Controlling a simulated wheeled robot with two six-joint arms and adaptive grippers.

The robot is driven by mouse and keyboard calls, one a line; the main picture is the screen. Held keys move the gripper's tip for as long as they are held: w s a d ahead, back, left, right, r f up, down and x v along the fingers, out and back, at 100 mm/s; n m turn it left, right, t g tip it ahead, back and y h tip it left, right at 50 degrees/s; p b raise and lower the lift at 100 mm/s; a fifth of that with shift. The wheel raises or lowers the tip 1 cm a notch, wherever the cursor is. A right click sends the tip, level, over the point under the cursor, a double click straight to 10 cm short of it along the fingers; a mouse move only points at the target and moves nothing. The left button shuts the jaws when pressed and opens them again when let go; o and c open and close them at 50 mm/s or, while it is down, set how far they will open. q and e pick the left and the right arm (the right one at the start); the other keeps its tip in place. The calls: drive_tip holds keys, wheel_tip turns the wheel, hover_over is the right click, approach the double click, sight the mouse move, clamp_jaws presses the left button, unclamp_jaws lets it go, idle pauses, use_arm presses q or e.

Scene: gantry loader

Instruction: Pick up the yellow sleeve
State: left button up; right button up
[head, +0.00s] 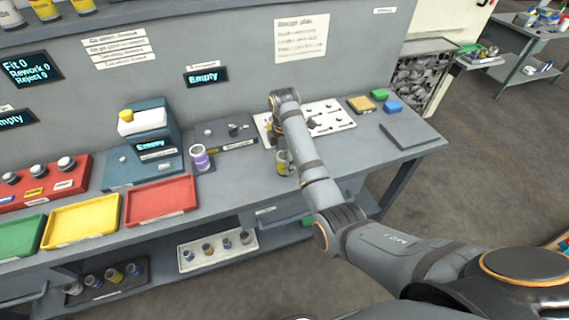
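A small yellow sleeve (282,165) shows near the front edge of the bench, just left of my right forearm. It looks like a short upright cylinder with a grey part against it. My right gripper (281,150) points down directly above it, at the end of the arm that reaches in from the lower right. The fingers are small and partly hidden by my arm, so I cannot tell whether they are open, shut or touching the sleeve. My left gripper is not in view.
A purple-and-white cylinder (199,158) stands left on the bench (231,183). Red (160,199), yellow (81,221) and green (20,237) trays line the front left. A white board (335,117) lies behind my arm. A dark flat pad (411,134) lies at right.

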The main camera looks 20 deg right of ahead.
drive_tip(key=c, duration=1.2)
clamp_jaws()
drive_tip(key=shift+w+r, duration=0.1)
drive_tip(key=shift+r, duration=0.05)
drive_tip(key=shift+r, duration=0.3)
drive_tip(key=s+r+p, duration=0.5)
drive_tip(key=r+p, duration=0.5)
drive_tip(key=p, duration=0.1)
drive_tip(key=s+d+r+p, duration=0.2)
drive_tip(key=s+p, duration=0.4)
drive_tip(key=s, duration=0.3)
drive_tip(key=shift+w+d, duration=0.1)
